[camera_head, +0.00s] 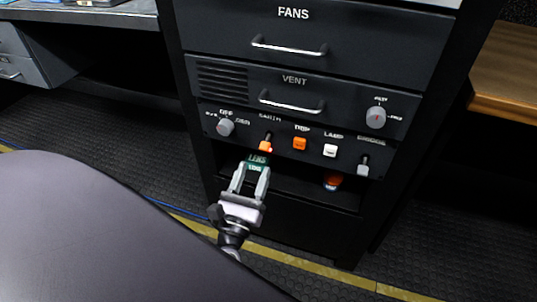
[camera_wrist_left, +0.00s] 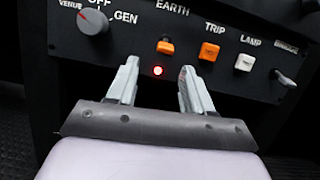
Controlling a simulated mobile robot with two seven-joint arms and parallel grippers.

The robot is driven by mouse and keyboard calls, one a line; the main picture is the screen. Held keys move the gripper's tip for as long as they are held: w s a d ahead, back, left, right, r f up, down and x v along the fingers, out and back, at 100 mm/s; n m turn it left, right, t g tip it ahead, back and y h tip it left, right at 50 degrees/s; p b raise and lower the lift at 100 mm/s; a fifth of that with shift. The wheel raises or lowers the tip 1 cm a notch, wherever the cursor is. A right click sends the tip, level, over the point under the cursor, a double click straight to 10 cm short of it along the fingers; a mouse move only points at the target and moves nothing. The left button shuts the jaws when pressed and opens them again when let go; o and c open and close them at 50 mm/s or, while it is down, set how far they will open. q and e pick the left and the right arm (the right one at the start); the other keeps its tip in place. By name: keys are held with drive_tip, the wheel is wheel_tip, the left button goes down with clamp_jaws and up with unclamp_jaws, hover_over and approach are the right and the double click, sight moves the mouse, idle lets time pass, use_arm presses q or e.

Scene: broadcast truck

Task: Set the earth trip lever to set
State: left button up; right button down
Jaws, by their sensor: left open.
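The earth trip lever (camera_head: 267,139) has an orange handle and sits on the dark control panel under the EARTH label. It also shows in the left wrist view (camera_wrist_left: 166,46), with a lit red lamp (camera_wrist_left: 158,71) just below it. My left gripper (camera_head: 250,174) is open and empty, below and in front of the lever. In the wrist view its two fingers stand apart, with the lamp between them and the lever just above their tips. The fingers do not appear to touch the lever. My right gripper is not in view.
Right of the lever are an orange TRIP button (camera_head: 300,144), a white LAMP button (camera_head: 330,150) and a grey lever (camera_head: 363,166). A rotary knob (camera_head: 225,127) is on the left. Above are VENT and FANS drawers with handles. An open shelf below holds an orange-red object (camera_head: 332,183).

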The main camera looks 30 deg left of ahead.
sight(263, 150)
use_arm(q)
drive_tip(key=shift+m+t+h, duration=0.3)
drive_tip(key=shift+m+t, duration=0.2)
drive_tip(key=shift+m, duration=0.1)
drive_tip(key=x, duration=0.7)
drive_tip(key=shift+w+d+r, duration=0.1)
drive_tip(key=shift+w+r, duration=0.1)
drive_tip(key=shift+w, duration=0.05)
clamp_jaws()
